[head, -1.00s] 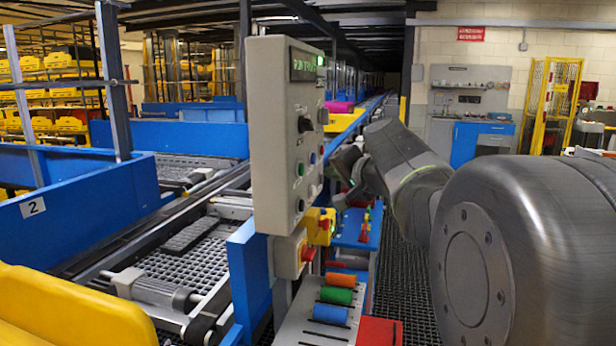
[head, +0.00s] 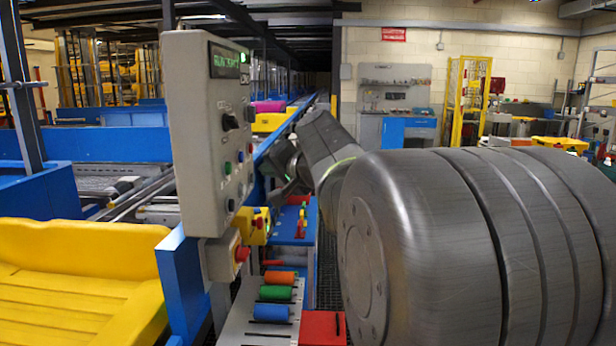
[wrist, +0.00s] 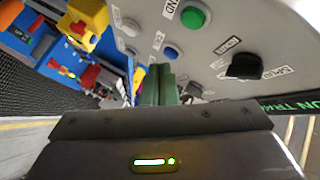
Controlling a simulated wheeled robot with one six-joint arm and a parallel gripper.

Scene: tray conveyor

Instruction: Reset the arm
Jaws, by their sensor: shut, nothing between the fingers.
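My arm reaches from the right toward the grey control panel (head: 207,130) in the head view. My gripper (wrist: 168,88) shows in the wrist view with its fingers together and nothing between them. It is beside the panel's button face, near a blue button (wrist: 171,52), a green button (wrist: 193,18) and a black rotary knob (wrist: 244,66). I cannot tell whether the fingertips touch the panel. In the head view the gripper is dark and partly hidden behind the panel's right side.
A white board with orange, green and blue cylinders (head: 271,313) and a red block (head: 322,328) lie below the panel. A red emergency button on a yellow box (head: 254,226) sits under it. A yellow tray (head: 80,280) is at left. A conveyor runs behind.

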